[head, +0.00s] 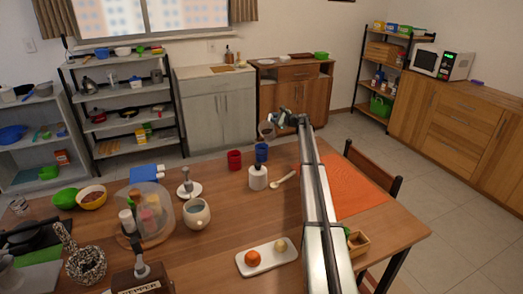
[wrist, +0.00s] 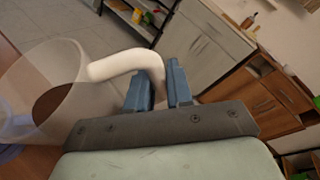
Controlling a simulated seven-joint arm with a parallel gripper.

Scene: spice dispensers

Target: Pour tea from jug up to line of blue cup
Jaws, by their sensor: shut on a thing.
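My gripper (wrist: 158,90) is shut on the white handle (wrist: 125,62) of the see-through jug (wrist: 30,75) in the wrist view. Brown tea (wrist: 52,103) shows inside the jug. In the head view my gripper (head: 281,119) holds the jug (head: 266,129) above the table's far edge. The blue cup (head: 261,152) stands upright on the table just below the jug in that picture. A bluish patch at the wrist view's lower left, seen past the jug, may be this cup. The cup's line and inside are too small to make out, and I cannot tell how far the jug tilts.
A red cup (head: 234,159) stands left of the blue cup. A white bottle (head: 258,178) and a wooden spoon (head: 284,180) are nearer. A round pot (head: 197,214), a fruit tray (head: 267,258) and an orange mat (head: 350,190) are on the table (head: 215,255).

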